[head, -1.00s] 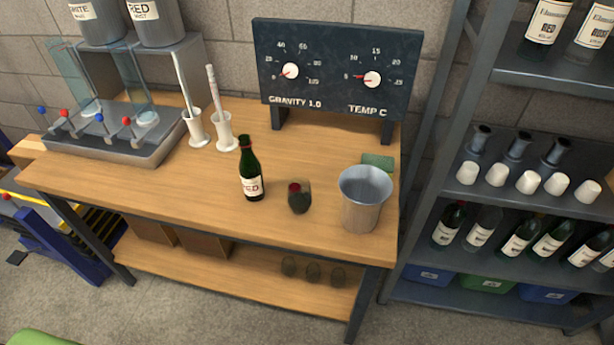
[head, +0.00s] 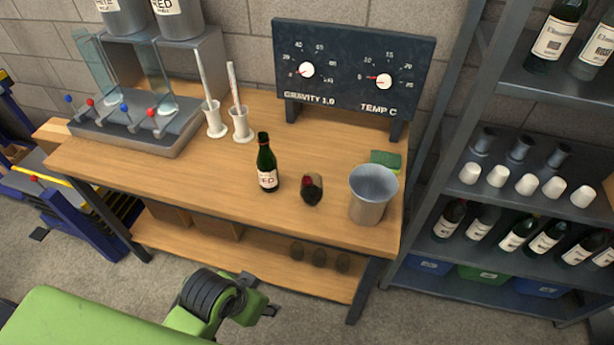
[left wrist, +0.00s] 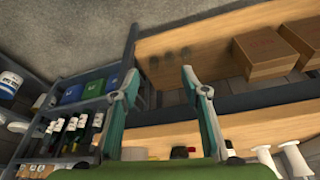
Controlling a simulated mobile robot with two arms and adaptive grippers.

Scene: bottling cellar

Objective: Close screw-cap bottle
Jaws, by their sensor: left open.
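A dark green bottle (head: 267,170) with a white label reading RED stands upright on the wooden bench (head: 205,180). Its neck has a reddish band; I cannot tell whether a cap is on it. A dark tumbler (head: 312,190) with something red at its top stands just right of the bottle. No separate cap can be made out. My left gripper (head: 265,297) is low in front of the bench, below the bottle and apart from it. In the left wrist view its two fingers (left wrist: 160,75) are spread with nothing between them. My right gripper is not in view.
A metal bucket (head: 372,195) and a green sponge (head: 386,159) are at the bench's right end. White cylinder stands (head: 242,124), a filler (head: 140,128) and a gauge board (head: 350,65) stand behind. A bottle shelf (head: 500,183) is at right. The bench's front middle is clear.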

